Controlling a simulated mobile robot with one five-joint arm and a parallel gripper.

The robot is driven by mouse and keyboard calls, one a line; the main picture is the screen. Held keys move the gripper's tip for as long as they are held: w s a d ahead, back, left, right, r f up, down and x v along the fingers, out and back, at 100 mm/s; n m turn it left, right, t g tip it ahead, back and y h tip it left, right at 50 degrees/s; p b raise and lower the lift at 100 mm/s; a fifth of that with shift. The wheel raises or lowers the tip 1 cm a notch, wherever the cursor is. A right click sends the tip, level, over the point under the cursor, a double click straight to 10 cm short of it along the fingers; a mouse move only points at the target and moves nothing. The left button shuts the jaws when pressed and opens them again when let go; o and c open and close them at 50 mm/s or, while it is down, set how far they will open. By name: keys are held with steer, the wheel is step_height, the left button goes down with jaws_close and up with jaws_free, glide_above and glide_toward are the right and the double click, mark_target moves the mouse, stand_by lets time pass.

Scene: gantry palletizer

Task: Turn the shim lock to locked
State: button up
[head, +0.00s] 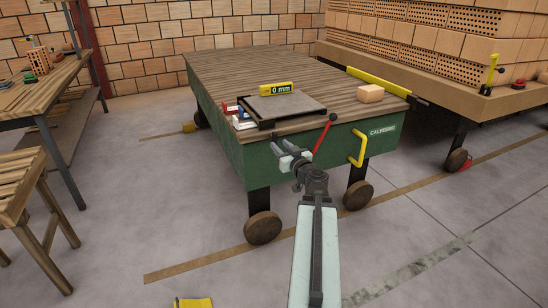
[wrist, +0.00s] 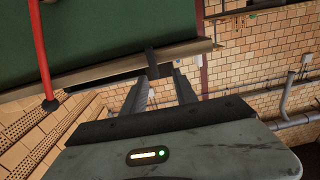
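A red lever (head: 324,137) with a black knob stands tilted at the front of the green cart (head: 232,148); I take it for the shim lock, though no lock marking is readable. The red lever also shows at the left edge of the wrist view (wrist: 40,50), with its black knob at its lower end. My gripper (head: 281,147) is in front of the cart's green side, left of the lever and apart from it. In the wrist view its two fingers (wrist: 160,83) are spread, with a small dark bracket (wrist: 152,62) at the cart's edge showing beyond the tips.
A dark grey plate (head: 285,107) with a yellow "0 mm" sign (head: 275,88) sits on the cart's plank top. A wooden block (head: 370,93) is to its right. A yellow handle (head: 358,148) sticks out at the cart's front right. Wooden benches (head: 22,185) stand left.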

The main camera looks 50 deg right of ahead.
mark_target(276, 138)
steer(key=x, duration=0.3)
steer(key=d+x, duration=0.1)
steer(key=x, duration=0.3)
steer(key=shift+w+d+r, duration=0.1)
jaws_close()
